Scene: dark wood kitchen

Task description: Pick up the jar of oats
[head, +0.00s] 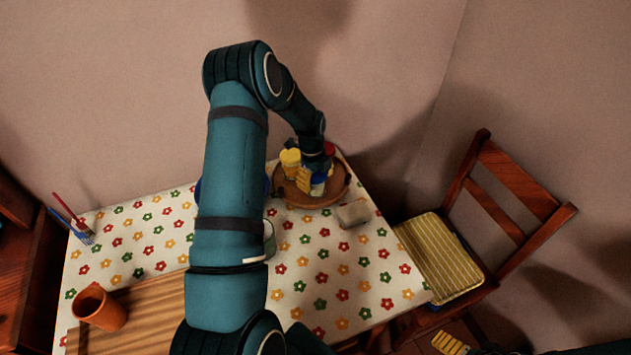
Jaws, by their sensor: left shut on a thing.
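My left gripper (309,179) is low over a round wooden tray (318,202) near the far right part of the table. Its yellow fingers are shut on a small jar with blue and whitish parts (318,187). The jar is partly hidden by the gripper, and I cannot read whether it holds oats or tell whether it still touches the tray. A jar with a yellow top (290,158) stands on the tray just left of the gripper. Something red (330,149) shows behind the wrist. My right gripper (449,343) shows only in part at the bottom edge, with yellow finger parts.
A greyish block (353,213) lies on the flowered tablecloth (335,260) in front of the tray. Brushes (72,222) lie at the left edge. A chair (440,258) with a yellow cushion stands right.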

